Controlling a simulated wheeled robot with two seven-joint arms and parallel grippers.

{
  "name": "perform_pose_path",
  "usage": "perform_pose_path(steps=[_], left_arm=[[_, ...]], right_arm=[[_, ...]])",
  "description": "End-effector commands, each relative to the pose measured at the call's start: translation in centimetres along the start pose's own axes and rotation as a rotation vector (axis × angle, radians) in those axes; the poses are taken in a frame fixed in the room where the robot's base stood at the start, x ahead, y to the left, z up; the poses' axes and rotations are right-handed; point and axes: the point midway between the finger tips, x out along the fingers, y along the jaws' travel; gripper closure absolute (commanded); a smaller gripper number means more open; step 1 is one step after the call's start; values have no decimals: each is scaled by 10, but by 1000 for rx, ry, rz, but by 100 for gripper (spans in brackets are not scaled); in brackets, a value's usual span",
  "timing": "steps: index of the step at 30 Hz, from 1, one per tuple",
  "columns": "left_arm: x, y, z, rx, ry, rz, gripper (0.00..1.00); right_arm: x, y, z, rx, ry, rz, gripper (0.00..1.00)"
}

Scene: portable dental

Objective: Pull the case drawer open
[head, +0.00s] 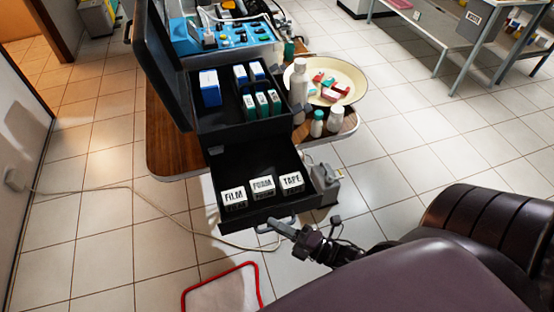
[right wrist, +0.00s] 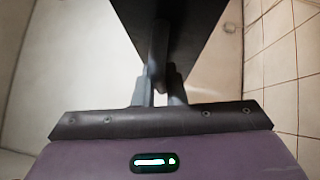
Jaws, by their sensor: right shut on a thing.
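The black case (head: 233,128) stands on a brown wooden table, its lid raised at the left. Its lower drawer (head: 268,205) is pulled out toward me and holds three white boxes marked FILM (head: 233,198), FOAM (head: 262,186) and TAPE (head: 291,182). The drawer's handle (head: 262,228) is on its front face. My right gripper (head: 280,228) is at the handle, shut on it. In the right wrist view the handle (right wrist: 158,50) runs between the fingers of the gripper (right wrist: 160,82), below the dark drawer. My left gripper is not in view.
A round cream tray (head: 354,82) with red and white items and several bottles stand right of the case. A red-edged mat (head: 222,293) and a pale cable (head: 130,187) lie on the tiled floor.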

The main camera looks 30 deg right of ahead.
Motion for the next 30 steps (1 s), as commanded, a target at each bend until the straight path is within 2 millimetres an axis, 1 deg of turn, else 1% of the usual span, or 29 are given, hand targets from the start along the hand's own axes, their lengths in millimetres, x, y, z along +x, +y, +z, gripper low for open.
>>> perform_pose_path(steps=[5, 6, 7, 14, 17, 20, 27, 30], left_arm=[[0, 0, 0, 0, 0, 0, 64], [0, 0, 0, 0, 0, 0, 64], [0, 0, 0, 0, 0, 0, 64], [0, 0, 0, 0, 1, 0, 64], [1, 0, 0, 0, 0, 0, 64], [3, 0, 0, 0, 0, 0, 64], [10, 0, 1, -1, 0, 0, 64], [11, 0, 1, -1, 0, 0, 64]], right_arm=[[0, -1, 0, 0, 0, -2, 100], [0, -1, 0, 0, 0, -2, 84], [0, -1, 0, 0, 0, -2, 80], [0, 0, 0, 1, 0, -1, 80], [-4, -1, 0, 1, 0, -2, 80], [-16, -2, -1, 2, 1, -5, 80], [-57, -2, -1, 2, 1, -5, 80], [-70, -2, 0, 2, 1, -5, 80]])
